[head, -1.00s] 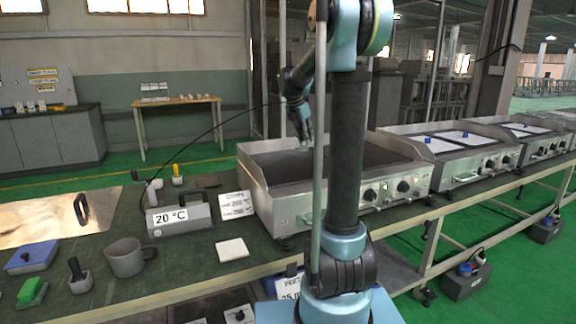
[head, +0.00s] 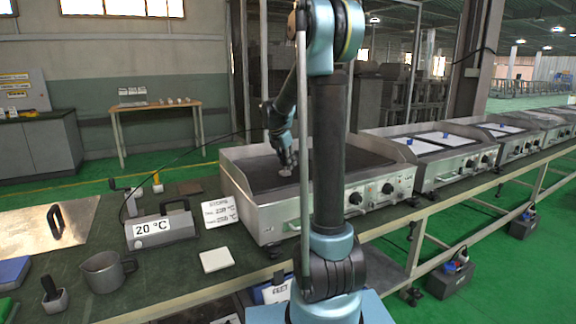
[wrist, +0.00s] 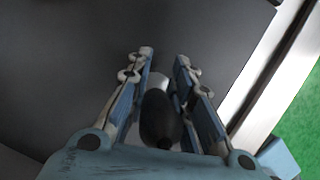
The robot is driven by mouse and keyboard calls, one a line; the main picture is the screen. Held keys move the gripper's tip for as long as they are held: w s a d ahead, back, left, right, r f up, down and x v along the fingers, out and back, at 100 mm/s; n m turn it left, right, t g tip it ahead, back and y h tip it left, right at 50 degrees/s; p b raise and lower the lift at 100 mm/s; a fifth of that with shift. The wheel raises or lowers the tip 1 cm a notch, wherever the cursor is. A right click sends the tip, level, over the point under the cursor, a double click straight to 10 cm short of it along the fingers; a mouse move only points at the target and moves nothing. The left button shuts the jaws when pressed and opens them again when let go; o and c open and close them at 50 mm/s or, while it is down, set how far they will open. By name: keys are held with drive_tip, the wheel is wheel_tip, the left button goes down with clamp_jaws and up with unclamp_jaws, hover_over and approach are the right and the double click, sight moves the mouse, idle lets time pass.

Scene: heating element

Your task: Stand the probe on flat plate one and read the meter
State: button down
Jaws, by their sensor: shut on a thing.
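The nearest steel griddle has a dark flat plate (head: 350,158), which also fills much of the wrist view (wrist: 60,60). My gripper (head: 285,170) is low over the left part of this plate. In the wrist view my gripper (wrist: 165,65) is shut on the probe (wrist: 160,118), whose dark rounded handle sits between the fingers. The probe's tip is hidden, so I cannot tell whether it touches the plate. A thin black cable runs from near my gripper to the grey meter (head: 178,224) on the bench. Its display (head: 153,227) reads 20 °C.
Left of the griddle are a printed card (head: 220,211), a white square tile (head: 216,260), a grey mug (head: 104,271) and a steel plate with a handle (head: 35,232). More griddles (head: 440,150) continue along the bench to the right. The griddle has raised metal side walls.

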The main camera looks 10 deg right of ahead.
drive_tip(key=shift+f, duration=0.15)
drive_tip(key=c, duration=1.4)
unclamp_jaws()
